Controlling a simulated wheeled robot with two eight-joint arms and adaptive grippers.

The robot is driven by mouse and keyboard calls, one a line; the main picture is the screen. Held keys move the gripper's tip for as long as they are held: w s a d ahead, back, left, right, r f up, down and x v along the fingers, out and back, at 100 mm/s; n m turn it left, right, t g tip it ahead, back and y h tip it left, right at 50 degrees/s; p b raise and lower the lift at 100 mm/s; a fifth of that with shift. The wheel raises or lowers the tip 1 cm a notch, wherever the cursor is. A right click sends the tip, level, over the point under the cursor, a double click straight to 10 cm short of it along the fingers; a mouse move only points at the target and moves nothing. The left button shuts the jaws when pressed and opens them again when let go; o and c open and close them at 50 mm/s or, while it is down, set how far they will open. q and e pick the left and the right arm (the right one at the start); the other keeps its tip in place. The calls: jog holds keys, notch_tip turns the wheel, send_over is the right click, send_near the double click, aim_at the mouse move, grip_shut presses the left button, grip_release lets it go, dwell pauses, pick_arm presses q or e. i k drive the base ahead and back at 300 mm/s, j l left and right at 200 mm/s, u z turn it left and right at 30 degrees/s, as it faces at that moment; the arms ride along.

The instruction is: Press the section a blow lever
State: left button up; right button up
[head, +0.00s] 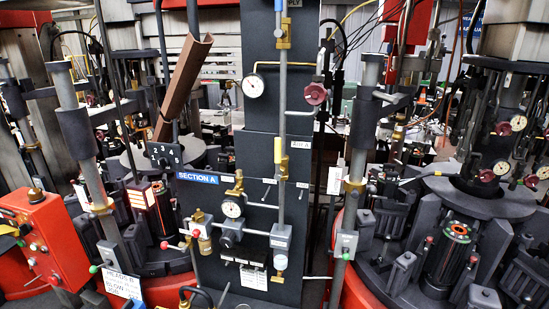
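The blue SECTION A sign (198,178) is on the dark central panel (258,90). Below it are a pressure gauge (232,208), brass valves and pipework. A small lever with a red knob (164,245) sticks out left of these valves. A lever with a green knob (93,269) is at the lower left, above a white label (122,284) with handwriting that seems to include the word BLOW. A grey switch box (346,244) with a small green knob is on the right post. I cannot tell for sure which is the section A blow lever. Neither gripper is in view.
A red control box (36,240) stands at the far left. Rotary mould machines (445,205) with dark cylinders and red bases fill both sides. A brown chute (184,85) leans at upper left. Pipes, posts and hoses crowd the space around the panel.

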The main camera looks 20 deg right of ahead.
aim_at(345, 256)
jog(key=z, duration=1.35)
